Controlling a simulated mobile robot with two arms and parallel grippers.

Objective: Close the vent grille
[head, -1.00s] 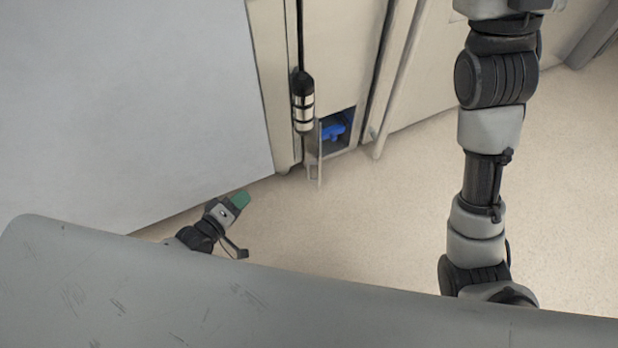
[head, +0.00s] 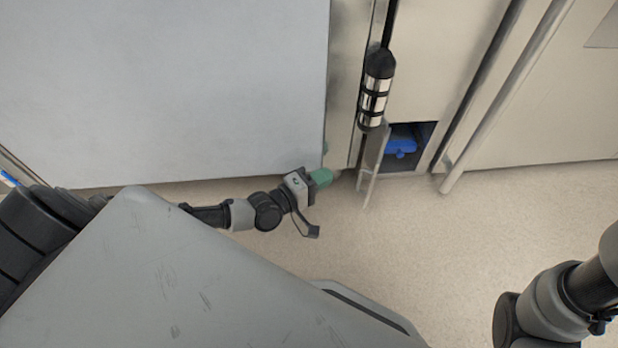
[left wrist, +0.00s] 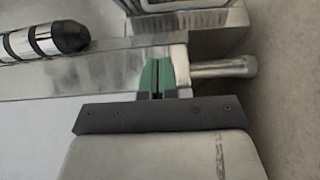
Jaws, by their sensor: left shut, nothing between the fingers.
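The vent grille (head: 373,165) is a thin pale panel low on the oven front in the head view. It stands open, swung outward beside a small dark opening (head: 425,133) with a blue part (head: 401,146) inside. My left gripper (head: 326,177) has green fingers, shut and empty, just left of the grille near the floor. I cannot tell whether it touches anything. In the left wrist view the green fingertips (left wrist: 157,76) lie together over a pale metal edge. Which part there is the grille is unclear. My right gripper is out of view; only part of its arm shows.
A black and silver cylinder (head: 376,88) hangs just above the grille, and it also shows in the left wrist view (left wrist: 45,40). A large grey panel (head: 180,90) fills the left. A metal stub (left wrist: 225,67) is right of the fingers. Floor (head: 480,230) is clear in front.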

